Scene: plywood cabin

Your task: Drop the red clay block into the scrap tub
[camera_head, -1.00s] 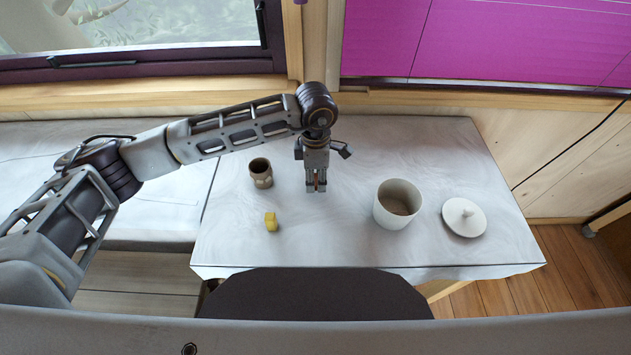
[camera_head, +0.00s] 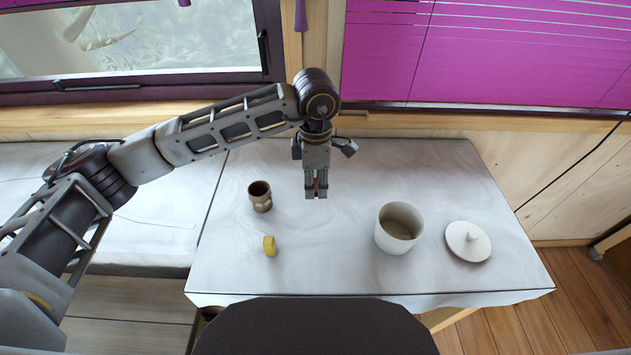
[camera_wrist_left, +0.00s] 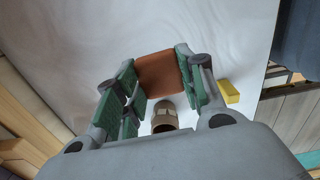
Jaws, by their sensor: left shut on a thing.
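My left gripper (camera_head: 316,194) is shut on the red clay block (camera_wrist_left: 158,74). The block shows as a reddish-brown slab between the green-padded fingers in the left wrist view, and only a sliver of it shows in the head view. The gripper points down above the table, left of the scrap tub (camera_head: 391,244). The tub is a pale, round, open pot standing upright, and its brownish inner bottom shows. My right gripper is not in view.
A white round lid with a knob (camera_head: 468,243) lies right of the tub. A small brown cup (camera_head: 260,198) and a yellow block (camera_head: 269,246) stand left of the gripper. The light-coloured table (camera_head: 330,270) is clear between them and the tub. A dark chair back (camera_head: 315,325) is at the front edge.

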